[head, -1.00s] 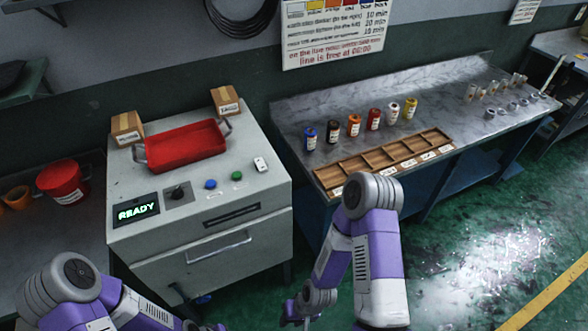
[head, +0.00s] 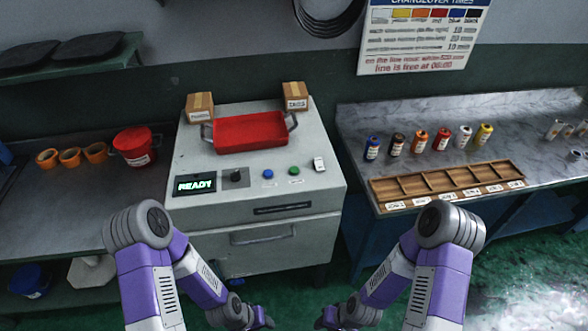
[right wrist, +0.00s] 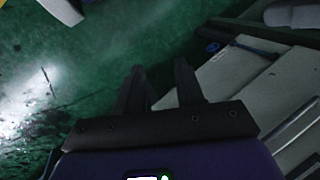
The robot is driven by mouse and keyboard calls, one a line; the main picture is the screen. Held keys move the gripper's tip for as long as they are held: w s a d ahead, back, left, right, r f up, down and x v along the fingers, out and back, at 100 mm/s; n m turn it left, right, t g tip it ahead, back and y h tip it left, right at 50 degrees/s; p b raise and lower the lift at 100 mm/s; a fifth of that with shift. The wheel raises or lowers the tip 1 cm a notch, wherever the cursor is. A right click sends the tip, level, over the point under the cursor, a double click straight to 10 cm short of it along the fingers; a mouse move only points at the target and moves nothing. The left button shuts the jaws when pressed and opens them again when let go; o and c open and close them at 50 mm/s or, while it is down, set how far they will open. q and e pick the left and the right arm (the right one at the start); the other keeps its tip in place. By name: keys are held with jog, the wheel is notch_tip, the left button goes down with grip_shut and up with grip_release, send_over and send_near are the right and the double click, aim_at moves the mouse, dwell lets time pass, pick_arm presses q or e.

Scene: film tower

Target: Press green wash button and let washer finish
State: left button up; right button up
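The washer (head: 328,200) is a pale grey cabinet ahead of me in the head view. The green button (head: 294,171) is on its top panel, right of a blue button (head: 268,174) and a black knob (head: 236,177). Its display (head: 194,185) reads READY. A red tray (head: 250,132) with handles sits on top. My left gripper (head: 266,318) and right gripper (head: 326,318) are low in front of the washer, apart from it. In the right wrist view my right gripper (right wrist: 160,78) has its two fingers apart with nothing between them. The left fingers are too small to judge.
Two cardboard boxes (head: 200,107) (head: 295,96) and a white switch-like item (head: 319,164) are on the washer. A red bucket (head: 134,146) stands on the left bench. The right bench holds colored bottles (head: 420,141) and a wooden divided tray (head: 500,171). Green floor lies between.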

jog(key=shift+c, duration=0.4)
grip_shut()
dwell(1.2)
